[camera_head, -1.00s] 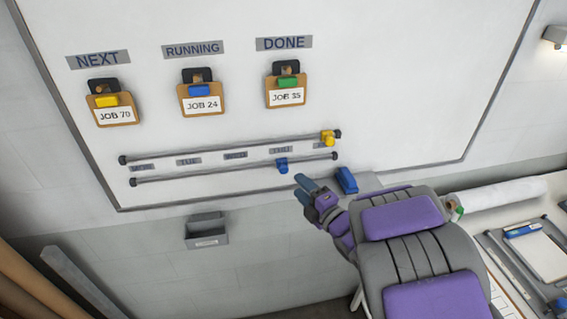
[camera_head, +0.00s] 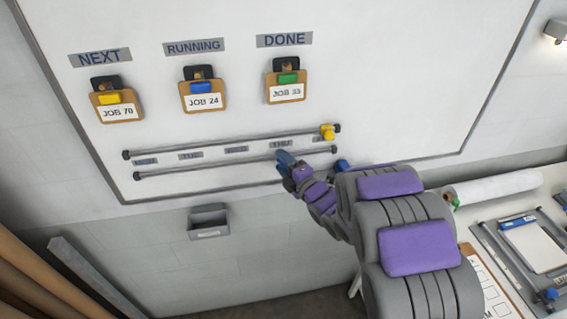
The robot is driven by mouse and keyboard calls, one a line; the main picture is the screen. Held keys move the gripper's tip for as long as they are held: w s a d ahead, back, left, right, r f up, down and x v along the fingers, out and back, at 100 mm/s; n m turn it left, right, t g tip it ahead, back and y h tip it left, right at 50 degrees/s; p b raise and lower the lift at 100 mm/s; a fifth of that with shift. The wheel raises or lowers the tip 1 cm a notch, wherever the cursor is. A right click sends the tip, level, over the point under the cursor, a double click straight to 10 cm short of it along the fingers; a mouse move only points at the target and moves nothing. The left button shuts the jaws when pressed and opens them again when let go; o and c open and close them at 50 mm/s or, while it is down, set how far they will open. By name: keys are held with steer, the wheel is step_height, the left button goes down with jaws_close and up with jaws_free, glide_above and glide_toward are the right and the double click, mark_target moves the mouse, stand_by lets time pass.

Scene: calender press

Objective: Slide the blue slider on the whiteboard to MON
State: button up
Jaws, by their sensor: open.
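The whiteboard (camera_head: 400,80) has two horizontal rails low down. A row of small day labels sits between them; the far-left label (camera_head: 145,162) is where MON would be, but its text is too small to read surely. The blue slider on the lower rail (camera_head: 215,168) is hidden behind my gripper (camera_head: 283,160), or nearly so. My gripper is at the lower rail near the THU label (camera_head: 281,144), with its bluish fingertips over the slider's place. I cannot see whether they touch it. A yellow slider (camera_head: 328,132) sits near the right end of the upper rail.
Three job clipboards hang above the rails under NEXT, RUNNING and DONE (camera_head: 284,41). A blue block (camera_head: 342,165) shows partly behind my arm. A grey bin (camera_head: 208,222) is on the wall below. The lower rail is clear left of my gripper.

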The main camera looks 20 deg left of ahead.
steer(key=shift+f, duration=0.1)
jaws_close()
stand_by(0.3)
steer(key=shift+s, duration=0.1)
